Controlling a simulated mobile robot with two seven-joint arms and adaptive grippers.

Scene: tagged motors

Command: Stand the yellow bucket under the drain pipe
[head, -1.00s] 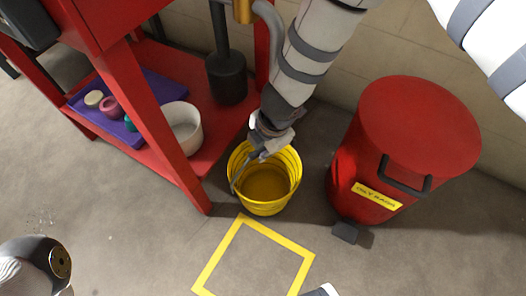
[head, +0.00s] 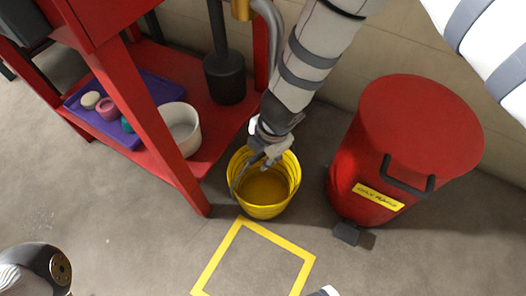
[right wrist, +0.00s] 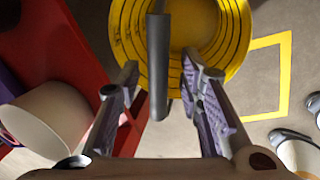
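The yellow bucket (head: 264,195) stands upright on the floor between the red bench and a red bin. It also shows at the top of the right wrist view (right wrist: 220,65). My right gripper (head: 262,158) is over the bucket's rear rim. In the right wrist view its two fingers (right wrist: 161,66) are spread, with a grey bar, seemingly the bucket's handle (right wrist: 158,70), between them. A gap shows on both sides of the bar. The silver bent drain pipe (head: 272,22) comes down beside the bench, its lower part near my right arm. My left gripper is not in view.
The red bench (head: 205,135) holds a purple tray (head: 163,88), a white pot (head: 180,130) and a dark cylinder (head: 225,80). The red bin (head: 400,150) with a pedal stands right. A yellow floor outline (head: 225,250) lies empty in front of the bucket.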

